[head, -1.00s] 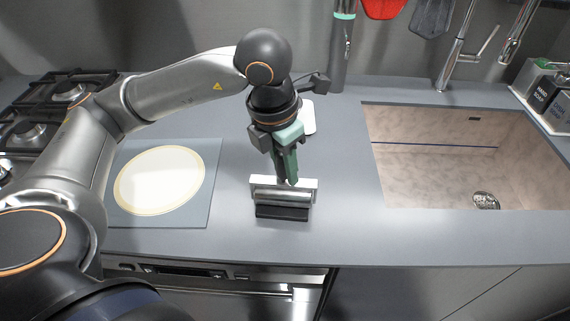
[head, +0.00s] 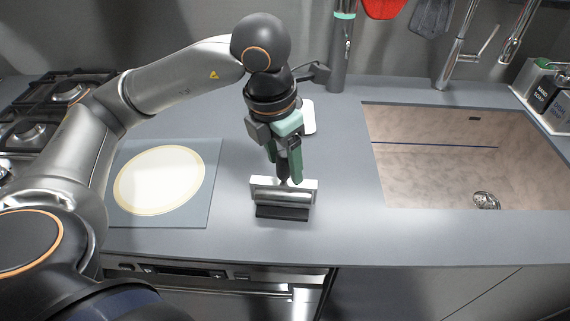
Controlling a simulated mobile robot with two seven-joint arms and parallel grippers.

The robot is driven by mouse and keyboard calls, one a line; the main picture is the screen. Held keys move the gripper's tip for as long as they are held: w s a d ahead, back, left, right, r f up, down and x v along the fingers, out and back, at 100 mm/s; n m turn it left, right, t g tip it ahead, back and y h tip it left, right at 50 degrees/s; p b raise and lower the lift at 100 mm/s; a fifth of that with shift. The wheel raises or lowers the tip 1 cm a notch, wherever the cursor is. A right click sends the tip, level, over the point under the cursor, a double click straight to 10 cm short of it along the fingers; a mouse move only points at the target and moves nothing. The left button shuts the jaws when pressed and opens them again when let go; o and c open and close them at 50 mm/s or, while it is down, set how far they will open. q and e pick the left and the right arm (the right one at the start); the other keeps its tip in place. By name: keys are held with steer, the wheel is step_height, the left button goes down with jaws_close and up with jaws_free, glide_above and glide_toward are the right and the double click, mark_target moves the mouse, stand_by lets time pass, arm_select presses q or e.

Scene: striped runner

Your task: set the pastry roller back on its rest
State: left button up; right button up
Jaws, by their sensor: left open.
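The pastry roller (head: 283,196) is a silvery cylinder with a pale frame, lying crosswise on the grey counter. A black block, which looks like its rest (head: 282,213), shows along the roller's near side. The roller appears to sit on or against this block; I cannot tell exactly how they touch. My left gripper (head: 286,177) points down just above the roller's middle, its green fingers apart. A dark upright part, perhaps the roller's handle, shows between the fingers. The fingertips partly hide the roller's far side. My right gripper is out of view.
A pale round disc lies on a grey board (head: 214,207) to the left, beside the gas hob (head: 62,92). The sink (head: 440,160) is to the right. A white item (head: 309,118) lies behind my gripper. The counter right of the roller is clear.

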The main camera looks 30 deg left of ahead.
arm_select(q)
step_height(320, 180, up, 11)
steer(key=s+p, duration=0.1)
steer(key=shift+s+a+f+p, duration=0.2)
steer(key=shift+s+p, duration=0.1)
steer(key=shift+p, duration=0.1)
